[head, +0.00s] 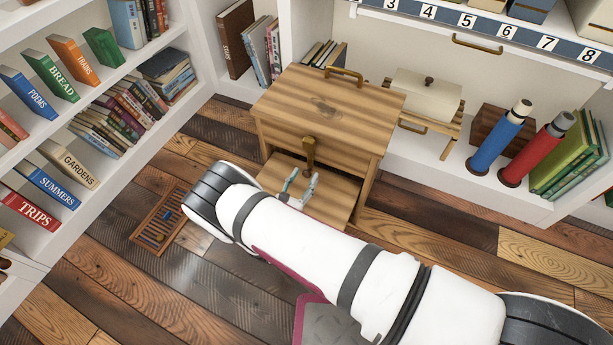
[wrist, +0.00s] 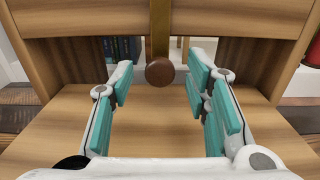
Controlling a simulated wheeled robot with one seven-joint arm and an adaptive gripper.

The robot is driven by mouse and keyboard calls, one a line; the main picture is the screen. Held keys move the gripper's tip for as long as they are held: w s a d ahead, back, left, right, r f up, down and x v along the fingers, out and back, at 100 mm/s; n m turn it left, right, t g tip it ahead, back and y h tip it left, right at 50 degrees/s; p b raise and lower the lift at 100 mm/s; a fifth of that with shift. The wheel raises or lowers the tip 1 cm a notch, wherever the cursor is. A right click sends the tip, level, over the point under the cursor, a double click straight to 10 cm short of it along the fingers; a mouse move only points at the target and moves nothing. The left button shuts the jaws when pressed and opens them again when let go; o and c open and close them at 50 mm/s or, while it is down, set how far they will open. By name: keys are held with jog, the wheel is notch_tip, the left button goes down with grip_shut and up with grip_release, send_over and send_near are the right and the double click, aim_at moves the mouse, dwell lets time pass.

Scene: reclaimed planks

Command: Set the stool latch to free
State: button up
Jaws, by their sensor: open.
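The wooden step stool (head: 330,103) stands against the shelves, with a brass handle on its top. Its latch is a brass bar (head: 309,150) hanging down the front, over the opening above the lower step. In the wrist view the latch bar (wrist: 160,28) hangs straight down and ends in a round brown knob (wrist: 160,72). My gripper (head: 300,184) is open and empty, just in front of the stool and above its lower step. In the wrist view the knob appears between the teal fingertips of my gripper (wrist: 161,78), touching neither. I cannot tell its exact depth.
A wooden rack (head: 159,218) lies on the plank floor at left. A bookshelf (head: 40,155) stands at far left. A blue cylinder (head: 500,138) and a red cylinder (head: 536,150) stand right of the stool. Floor between rack and stool is clear.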

jog(key=shift+x, duration=1.25)
grip_shut()
